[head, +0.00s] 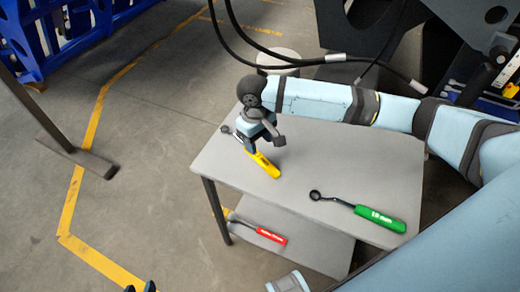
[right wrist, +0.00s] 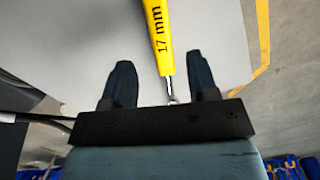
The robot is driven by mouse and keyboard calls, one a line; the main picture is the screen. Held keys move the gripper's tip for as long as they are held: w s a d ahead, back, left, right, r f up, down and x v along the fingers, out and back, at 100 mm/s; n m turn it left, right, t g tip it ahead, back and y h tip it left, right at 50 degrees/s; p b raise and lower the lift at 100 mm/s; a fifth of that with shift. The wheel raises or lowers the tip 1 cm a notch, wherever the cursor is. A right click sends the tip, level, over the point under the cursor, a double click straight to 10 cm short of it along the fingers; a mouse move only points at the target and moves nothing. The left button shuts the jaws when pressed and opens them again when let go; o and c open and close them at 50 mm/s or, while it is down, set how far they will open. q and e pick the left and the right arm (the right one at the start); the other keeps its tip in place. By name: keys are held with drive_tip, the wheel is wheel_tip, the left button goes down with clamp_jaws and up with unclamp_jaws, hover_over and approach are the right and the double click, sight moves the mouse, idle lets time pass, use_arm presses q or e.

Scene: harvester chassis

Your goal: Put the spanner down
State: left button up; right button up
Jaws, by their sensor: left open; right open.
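The yellow spanner (head: 264,164), marked 17 mm, lies on the grey table top (head: 340,170). My right gripper (head: 262,140) is above it, with the dark ring end showing on the left. In the right wrist view, the yellow handle (right wrist: 159,40) runs between the spread fingers of my right gripper (right wrist: 160,75), with gaps on both sides. The right gripper is open; part of the spanner is hidden behind it in the head view. My left gripper (head: 139,288) is open at the bottom edge, mostly out of frame, away from the table.
A green-handled spanner (head: 380,218) lies at the table's front right. A red-handled spanner (head: 270,236) lies on the lower shelf (head: 300,248). Black hoses (head: 300,60) hang behind the table near a round stool-like top (head: 280,57). Blue racks (head: 60,35) stand far left. The floor at left is open.

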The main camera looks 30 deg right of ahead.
use_arm(q)
drive_tip(key=shift+a+r, duration=0.2)
drive_tip(key=shift+a, duration=0.15)
use_arm(e)
wheel_tip(320, 180, up, 6)
drive_tip(key=shift+w+r, duration=0.15)
drive_tip(key=shift+w, duration=0.15)
use_arm(q)
drive_tip(key=shift+d, duration=0.2)
use_arm(e)
drive_tip(key=shift+a, duration=0.1)
